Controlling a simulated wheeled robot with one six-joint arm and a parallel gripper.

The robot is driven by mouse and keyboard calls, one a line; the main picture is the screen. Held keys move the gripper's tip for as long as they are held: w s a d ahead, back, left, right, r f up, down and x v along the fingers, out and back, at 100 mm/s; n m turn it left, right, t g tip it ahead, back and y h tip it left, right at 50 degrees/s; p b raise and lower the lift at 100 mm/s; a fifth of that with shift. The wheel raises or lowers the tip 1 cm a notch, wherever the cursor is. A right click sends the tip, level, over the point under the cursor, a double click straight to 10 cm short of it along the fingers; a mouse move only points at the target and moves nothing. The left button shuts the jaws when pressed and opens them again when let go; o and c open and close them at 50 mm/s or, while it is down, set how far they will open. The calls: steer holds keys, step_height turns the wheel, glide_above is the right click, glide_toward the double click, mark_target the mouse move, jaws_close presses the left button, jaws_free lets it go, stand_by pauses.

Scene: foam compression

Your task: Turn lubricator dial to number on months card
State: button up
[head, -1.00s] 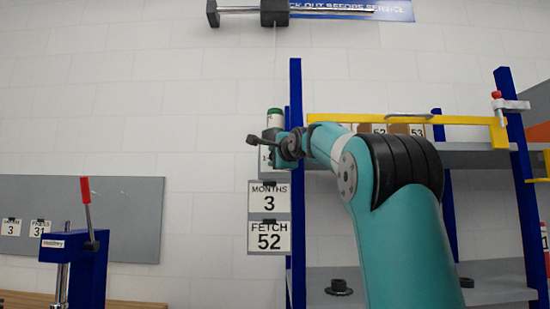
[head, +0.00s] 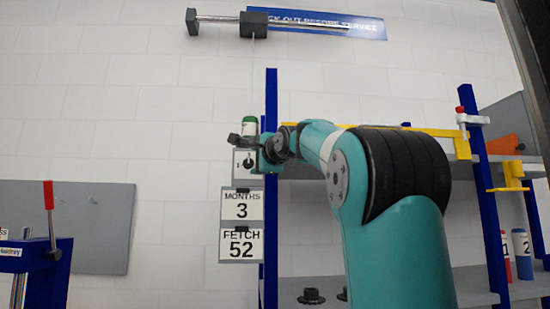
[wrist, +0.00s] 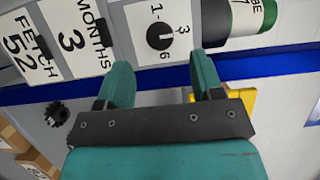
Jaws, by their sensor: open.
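The black round dial (wrist: 160,37) sits on a white plate marked 1, 3 and 6. A pale mark shows on it, but I cannot tell for sure which number it points to. The dial also shows small in the head view (head: 249,163), under the green-capped lubricator (head: 249,125). The months card (head: 241,205) hangs below and reads 3; it also shows in the wrist view (wrist: 84,38). My gripper (wrist: 162,70) is open and empty, its two fingers apart and facing the dial plate. The dial appears beyond the fingertips, between their lines, with no visible contact.
A fetch card (head: 240,245) reading 52 hangs below the months card. A blue post (head: 271,100) stands right beside the cards. A yellow bar (head: 400,131) and shelves are to the right. A blue press with a red-handled lever (head: 48,195) is at the left.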

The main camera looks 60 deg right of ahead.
steer(key=b+v, duration=0.1)
steer(key=v, duration=1)
steer(key=shift+s, duration=0.2)
steer(key=shift+a, duration=0.15)
steer(key=w+a+f+n+g+y+p, duration=0.2)
steer(key=w+a+f+n+y, duration=0.5)
steer(key=f, duration=0.4)
steer(key=a+f+n+g+y+p, duration=0.2)
steer(key=a+f+n+g+y, duration=0.2)
steer(key=a+f+n, duration=0.75)
steer(key=s+a+f+n+g+y+p, duration=0.1)
steer(key=s+a+f+n+g+p, duration=0.1)
steer(key=s+a+f+n+g, duration=0.8)
steer(key=s+a+f+n, duration=0.2)
steer(key=s+a+f, duration=0.6)
steer(key=a, duration=0.2)
steer(key=shift+s, duration=0.25)
